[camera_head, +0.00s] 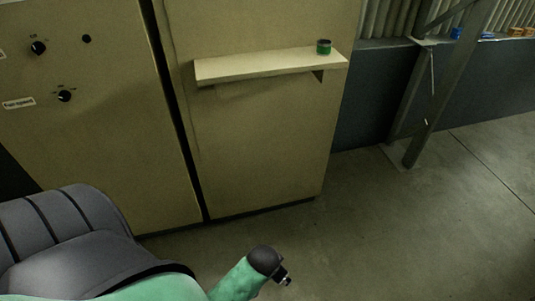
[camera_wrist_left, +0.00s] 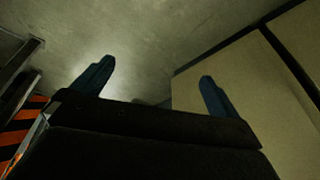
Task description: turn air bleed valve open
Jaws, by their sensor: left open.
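My left gripper (camera_wrist_left: 157,71) shows in the left wrist view with its two dark blue fingers spread apart. Nothing is between them. It points toward bare grey surface, with a beige panel (camera_wrist_left: 285,90) on the right. I cannot tell whether this fitting is the air bleed valve. No valve shows in the left wrist view.
A beige cabinet (camera_head: 260,150) with black knobs (camera_head: 38,47) stands behind. Its shelf (camera_head: 270,68) holds a small green can (camera_head: 323,47). A grey ribbed body (camera_head: 75,235) fills the lower left. A steel post (camera_head: 440,85) stands right. The floor (camera_head: 400,240) is clear at lower right.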

